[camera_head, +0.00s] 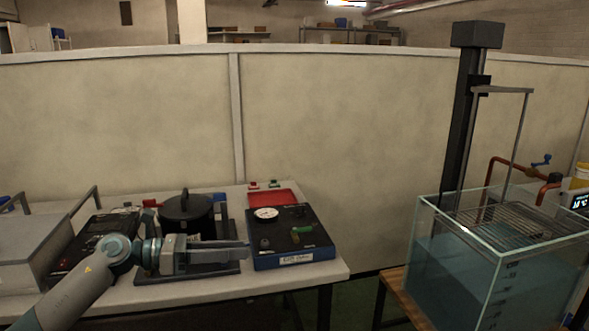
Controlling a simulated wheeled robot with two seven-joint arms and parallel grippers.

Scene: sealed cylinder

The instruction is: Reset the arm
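My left arm comes in from the lower left, and its grey gripper (246,250) points right over the front of the white table (290,282). The fingers show nearly side-on, and I cannot tell whether they are apart; no object shows between them. Behind the gripper stands a black lidded cylinder (187,216) with a knob on top, on a dark base plate (160,276). The gripper and arm hide part of that plate. The fingertips lie beside the left edge of a blue-black box (290,237) with a round dial. My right gripper is out of view.
A dark instrument panel (92,242) and a grey box with handles (30,245) are at the left. A red tray (272,198) lies behind the dial box. A glass water tank (470,270) with a tall dark column (462,140) stands right, past a gap.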

